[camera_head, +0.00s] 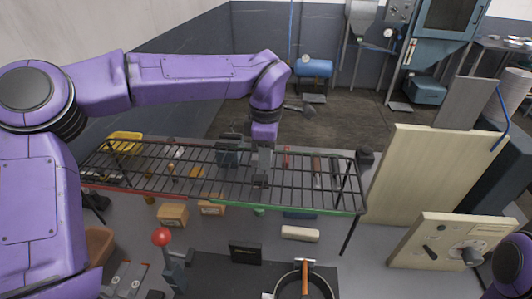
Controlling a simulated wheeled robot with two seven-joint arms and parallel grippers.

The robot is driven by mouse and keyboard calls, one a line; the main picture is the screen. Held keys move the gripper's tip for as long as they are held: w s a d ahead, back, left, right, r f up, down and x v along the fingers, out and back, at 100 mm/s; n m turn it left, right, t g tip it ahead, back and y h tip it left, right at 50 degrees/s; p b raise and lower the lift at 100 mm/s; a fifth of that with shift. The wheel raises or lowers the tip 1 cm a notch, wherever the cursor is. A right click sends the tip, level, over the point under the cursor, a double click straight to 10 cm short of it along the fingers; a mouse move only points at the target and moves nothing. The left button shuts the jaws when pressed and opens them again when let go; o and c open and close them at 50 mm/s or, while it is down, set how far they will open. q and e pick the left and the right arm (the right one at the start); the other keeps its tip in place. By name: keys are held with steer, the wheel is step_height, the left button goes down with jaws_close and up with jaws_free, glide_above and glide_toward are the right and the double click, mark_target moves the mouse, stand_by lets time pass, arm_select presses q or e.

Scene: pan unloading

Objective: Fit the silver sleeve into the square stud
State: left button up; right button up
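My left arm reaches in from the left, and my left gripper (261,180) points down over the wire rack (215,185). Its fingers are small and dark against the bars, so I cannot tell whether they are open or hold anything. I cannot pick out a silver sleeve or a square stud with certainty. A pale wooden panel (411,258) at the lower right carries a round grey dial-like part and small dark fittings, too small to identify. Part of my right arm shows at the lower right edge; its gripper is out of view.
A pan (323,284) with an orange-and-black handle lies at the bottom centre. A red-knobbed lever (162,237) stands left of it. Small cardboard boxes (172,215) sit under the rack's front edge. A large pale board (432,165) stands right of the rack.

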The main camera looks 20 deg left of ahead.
arm_select(q)
steer(key=o, duration=0.4)
step_height(320, 180, up, 12)
steer(key=shift+r, duration=0.2)
stand_by(0.5)
